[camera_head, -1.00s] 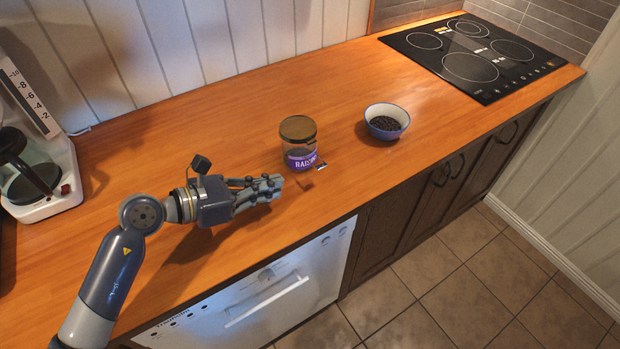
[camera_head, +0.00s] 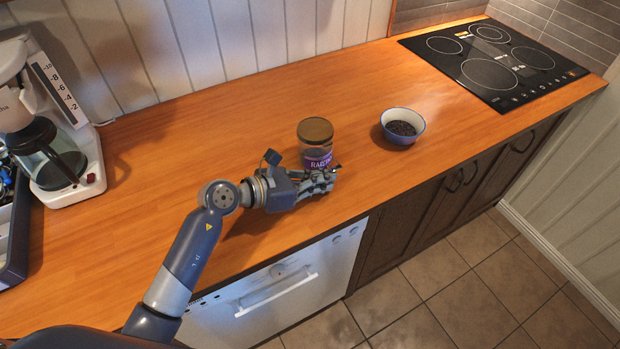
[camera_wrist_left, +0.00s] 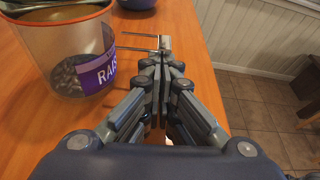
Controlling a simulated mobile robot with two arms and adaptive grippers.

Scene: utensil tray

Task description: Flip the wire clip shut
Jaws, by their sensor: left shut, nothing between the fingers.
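The glass jar (camera_head: 311,158) has a purple raisin label and a brown lid (camera_head: 315,130). It stands upright on the counter and also shows at the left in the left wrist view (camera_wrist_left: 72,78). The wire clip (camera_wrist_left: 138,42) sticks out from the jar's side as two thin rods with a small crosspiece at the end. My left gripper (camera_head: 333,178) is at the jar's front right; its fingers (camera_wrist_left: 161,62) are shut and empty, their tips right by the clip's outer end. I cannot tell whether they touch. The head view mostly hides the clip. My right gripper is not in view.
A bowl (camera_head: 418,127) of dark bits stands to the right of the jar. A coffee maker (camera_head: 88,165) and a utensil tray (camera_head: 12,245) are at the left. A black cooktop (camera_head: 490,62) is at the far right. The wooden counter (camera_head: 235,115) behind is clear.

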